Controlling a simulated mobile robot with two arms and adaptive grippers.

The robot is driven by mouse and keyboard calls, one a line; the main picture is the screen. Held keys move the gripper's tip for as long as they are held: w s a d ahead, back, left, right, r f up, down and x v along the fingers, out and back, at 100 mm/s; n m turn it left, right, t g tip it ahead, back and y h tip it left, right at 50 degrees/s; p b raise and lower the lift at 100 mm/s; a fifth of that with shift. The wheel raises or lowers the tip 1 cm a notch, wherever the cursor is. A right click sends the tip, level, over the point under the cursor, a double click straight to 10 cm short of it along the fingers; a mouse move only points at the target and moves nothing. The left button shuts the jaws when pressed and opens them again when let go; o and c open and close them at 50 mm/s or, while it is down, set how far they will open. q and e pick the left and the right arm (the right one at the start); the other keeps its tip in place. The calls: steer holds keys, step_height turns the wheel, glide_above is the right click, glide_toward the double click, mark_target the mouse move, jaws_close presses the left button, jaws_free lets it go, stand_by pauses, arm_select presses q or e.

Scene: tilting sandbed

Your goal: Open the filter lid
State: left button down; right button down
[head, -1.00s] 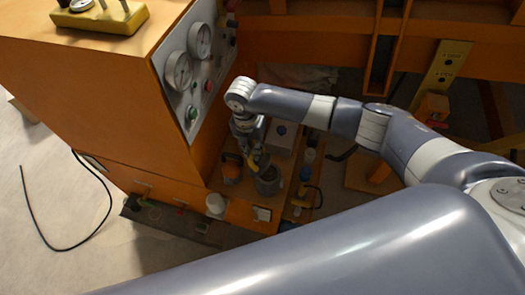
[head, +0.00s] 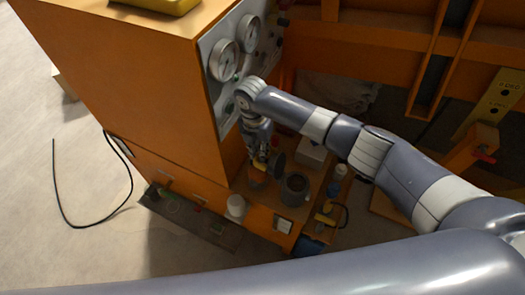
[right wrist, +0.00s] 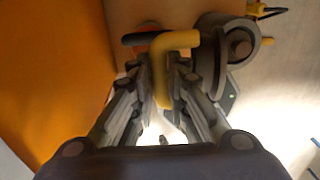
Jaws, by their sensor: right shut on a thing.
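The filter is a grey round pot (head: 295,188) on the orange shelf, its top open and its inside showing dark. A dark disc, which looks like its lid (head: 278,162), stands tilted up on the pot's left side. My right gripper (head: 261,160) is just left of this disc. In the right wrist view my right gripper (right wrist: 165,85) is shut on a yellow bent handle (right wrist: 172,42), with the grey pot (right wrist: 238,42) to the right. How the handle joins the lid is hidden. My left gripper is not in view.
An orange cabinet with a gauge panel (head: 222,62) rises close to the left of my right arm. A pale box (head: 312,152) and small bottles (head: 340,172) stand behind and to the right.

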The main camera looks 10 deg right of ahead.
steer(key=shift+w+a+r, duration=0.2)
steer(key=shift+w, duration=0.25)
steer(key=c, duration=1.6)
jaws_free()
steer(key=shift+o, duration=0.2)
steer(key=shift+a, duration=0.1)
steer(key=shift+s+d+f, duration=0.1)
steer(key=shift+d+f, duration=0.1)
